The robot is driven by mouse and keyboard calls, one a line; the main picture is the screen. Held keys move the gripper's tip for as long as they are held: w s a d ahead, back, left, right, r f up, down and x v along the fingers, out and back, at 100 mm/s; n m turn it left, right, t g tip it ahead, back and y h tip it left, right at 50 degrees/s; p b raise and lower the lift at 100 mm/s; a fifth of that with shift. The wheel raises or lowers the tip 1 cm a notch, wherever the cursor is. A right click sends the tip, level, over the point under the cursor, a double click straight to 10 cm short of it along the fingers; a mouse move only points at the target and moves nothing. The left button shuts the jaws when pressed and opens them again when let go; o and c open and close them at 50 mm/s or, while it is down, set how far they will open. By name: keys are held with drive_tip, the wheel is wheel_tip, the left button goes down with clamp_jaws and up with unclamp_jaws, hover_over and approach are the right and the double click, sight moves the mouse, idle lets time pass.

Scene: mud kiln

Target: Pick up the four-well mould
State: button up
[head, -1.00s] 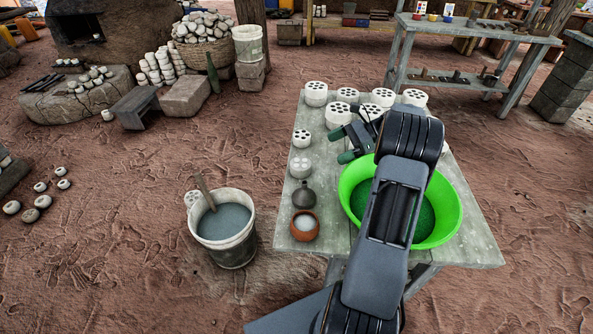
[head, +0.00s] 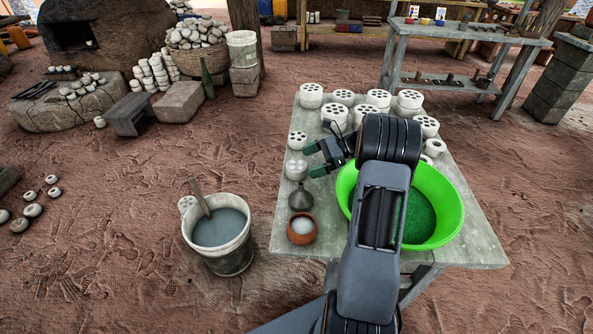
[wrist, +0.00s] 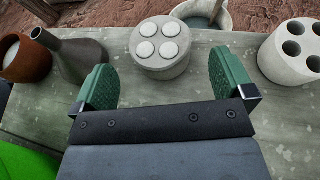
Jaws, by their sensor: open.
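The four-well mould (wrist: 160,47) is a squat grey-white cylinder with four round wells filled white, upright on the table. In the wrist view it is centred just beyond my open fingers. In the head view the mould (head: 296,170) stands at the table's left side, behind the funnel-shaped grey vessel. My gripper (head: 314,159) is open and empty, pointing left at the mould. In the wrist view my gripper (wrist: 163,82) has one green finger towards each side of the mould, not around it. The space between fingers is clear.
A grey funnel-shaped vessel (wrist: 82,58) and a clay pot (head: 302,228) stand on one side of the mould; another white mould (wrist: 292,52) with open holes stands on the other. A green basin (head: 447,215) is behind my arm. A bucket (head: 220,235) stands beyond the table edge.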

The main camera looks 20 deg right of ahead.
drive_tip(key=shift+b+x, duration=0.6)
drive_tip(key=shift+x, duration=2)
drive_tip(key=shift+r, duration=0.15)
drive_tip(key=shift+c, duration=0.4)
drive_tip(key=c, duration=0.8)
wheel_tip(320, 180, up, 10)
drive_tip(key=p, duration=0.3)
drive_tip(key=shift+r, duration=0.1)
wheel_tip(320, 180, up, 5)
drive_tip(key=p, duration=0.5)
hover_over(303, 164)
drive_tip(key=a, duration=0.2)
drive_tip(key=shift+w+d, duration=0.15)
drive_tip(key=shift+w, duration=0.15)
